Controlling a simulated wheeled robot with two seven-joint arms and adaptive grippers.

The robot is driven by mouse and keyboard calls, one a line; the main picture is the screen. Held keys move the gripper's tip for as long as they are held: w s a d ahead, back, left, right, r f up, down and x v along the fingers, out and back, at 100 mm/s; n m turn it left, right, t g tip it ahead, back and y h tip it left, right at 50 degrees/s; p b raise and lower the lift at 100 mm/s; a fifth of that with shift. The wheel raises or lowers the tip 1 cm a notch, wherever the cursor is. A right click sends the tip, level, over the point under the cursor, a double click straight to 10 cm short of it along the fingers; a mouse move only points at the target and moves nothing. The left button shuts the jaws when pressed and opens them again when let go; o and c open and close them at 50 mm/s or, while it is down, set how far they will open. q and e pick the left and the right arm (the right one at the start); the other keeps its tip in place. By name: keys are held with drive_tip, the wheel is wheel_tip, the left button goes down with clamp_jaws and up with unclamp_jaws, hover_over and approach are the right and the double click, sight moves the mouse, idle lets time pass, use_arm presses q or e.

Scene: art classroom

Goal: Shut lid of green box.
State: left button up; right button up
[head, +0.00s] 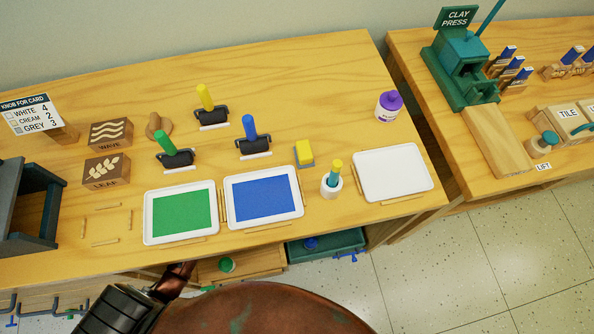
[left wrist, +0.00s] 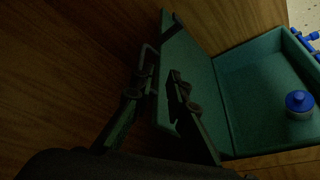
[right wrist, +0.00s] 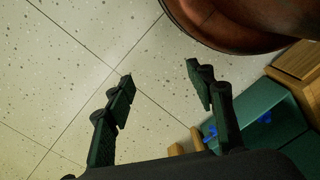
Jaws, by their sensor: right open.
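The green box (head: 330,241) is low under the table's front edge, partly hidden by the tabletop in the head view. In the left wrist view, the box (left wrist: 240,65) has its lid (left wrist: 187,50) raised, standing up at its left side. My left gripper (left wrist: 162,78) is at the lid, one finger on each side of the lid's near part. Whether the fingers press on it is unclear in the dark. My right gripper (right wrist: 158,72) is open and empty above the floor, with the box (right wrist: 285,115) to its right.
A blue-knobbed item (left wrist: 299,103) is inside the box. A wooden tray (head: 255,264) is left of the box. The tabletop (head: 300,50) above holds green and blue trays. Open speckled floor (right wrist: 50,80) lies under my right gripper.

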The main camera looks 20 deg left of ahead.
use_arm(q)
drive_tip(key=shift+n+t, duration=0.3)
drive_tip(key=shift+n, duration=0.3)
drive_tip(key=w, duration=0.2)
drive_tip(key=w+d+b, duration=0.1)
drive_tip(key=w, duration=0.1)
drive_tip(key=shift+w+d+r, duration=0.15)
drive_tip(key=shift+w+d, duration=0.05)
drive_tip(key=shift+w, duration=0.2)
drive_tip(key=b+x, duration=0.1)
drive_tip(key=x, duration=0.2)
drive_tip(key=shift+w, duration=0.1)
drive_tip(key=shift+w+d, duration=0.3)
drive_tip(key=shift+w, duration=0.05)
use_arm(e)
drive_tip(key=shift+w+a+t+y, duration=0.3)
drive_tip(key=shift+w+a+t, duration=0.3)
drive_tip(key=shift+w+a, duration=0.55)
drive_tip(key=shift+w+d, duration=0.1)
use_arm(q)
clamp_jaws()
